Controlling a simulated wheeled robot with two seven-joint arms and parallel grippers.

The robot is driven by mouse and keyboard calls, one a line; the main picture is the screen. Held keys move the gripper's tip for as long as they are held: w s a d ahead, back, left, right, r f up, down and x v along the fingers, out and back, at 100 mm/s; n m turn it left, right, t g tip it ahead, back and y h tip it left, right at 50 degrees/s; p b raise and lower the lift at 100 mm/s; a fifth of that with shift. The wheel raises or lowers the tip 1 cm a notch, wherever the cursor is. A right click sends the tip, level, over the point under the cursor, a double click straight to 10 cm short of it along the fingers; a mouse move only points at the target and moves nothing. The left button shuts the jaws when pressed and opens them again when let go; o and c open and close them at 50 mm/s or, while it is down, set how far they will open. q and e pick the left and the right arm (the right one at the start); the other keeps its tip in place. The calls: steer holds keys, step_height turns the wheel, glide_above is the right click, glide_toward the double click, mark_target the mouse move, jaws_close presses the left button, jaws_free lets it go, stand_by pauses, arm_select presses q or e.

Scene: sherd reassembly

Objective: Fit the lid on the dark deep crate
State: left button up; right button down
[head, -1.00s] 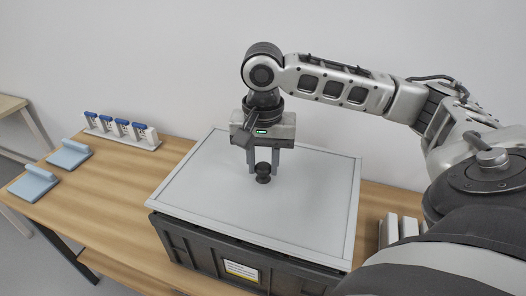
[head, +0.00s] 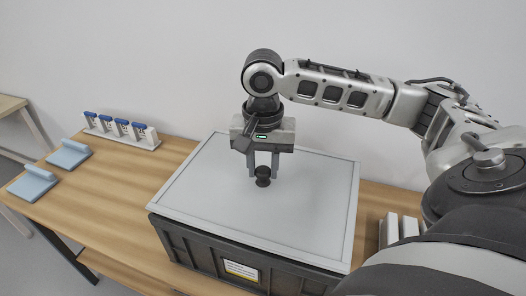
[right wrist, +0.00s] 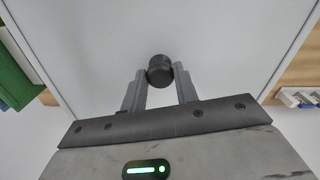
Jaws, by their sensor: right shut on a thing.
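The lid (head: 210,190) is a flat pale grey panel with a raised rim and a small black knob (head: 263,178) at its middle. It lies over the top of the dark deep crate (head: 200,245), roughly lined up with it; I cannot tell whether it is fully seated. The crate's inside is hidden. My right gripper (head: 264,171) points down and is shut on the lid's knob. In the right wrist view the knob (right wrist: 159,69) shows between the fingertips (right wrist: 160,76). My left gripper is not in view.
On the wooden table (head: 110,205), left of the crate, lie two light blue pieces (head: 70,154) (head: 33,184). A white rack with blue-topped items (head: 122,131) stands at the back. White upright pieces (head: 398,228) are at the right. A green object (right wrist: 14,75) shows in the right wrist view.

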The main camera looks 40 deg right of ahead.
mark_target(263, 170)
steer(key=shift+f, duration=0.25)
steer(key=shift+f, duration=0.5)
steer(key=c, duration=1)
jaws_free()
step_height(263, 170, up, 16)
steer(key=p, duration=0.1)
